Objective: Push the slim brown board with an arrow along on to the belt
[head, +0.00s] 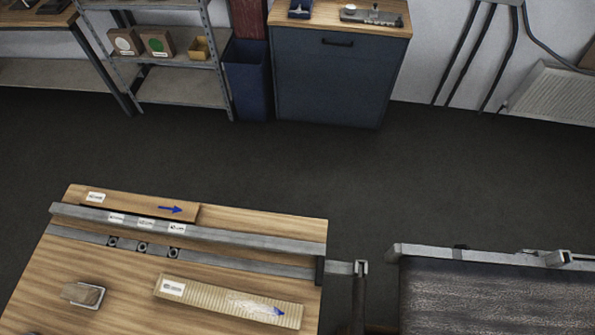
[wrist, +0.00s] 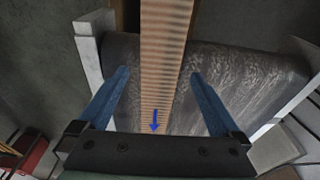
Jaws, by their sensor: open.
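In the wrist view a slim brown board (wrist: 163,60) with fine cross lines runs from the top edge down between my fingers. A blue arrow on its near part points toward my gripper's palm. My gripper (wrist: 158,82) is open, one blue finger on each side of the board with gaps between. The board overlaps the dark belt (wrist: 235,75) and passes beyond its rounded edge; whether it touches the belt I cannot tell. The belt (head: 490,300) is at lower right in the head view, partly cut off. My gripper is out of the head view.
In the head view, a wooden table (head: 60,280) holds a brown arrow board (head: 135,205) behind a grey rail (head: 200,228), and a pale ribbed arrow board (head: 225,302) in front. A small block in a metal holder (head: 88,296) lies left. A gap separates table and belt.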

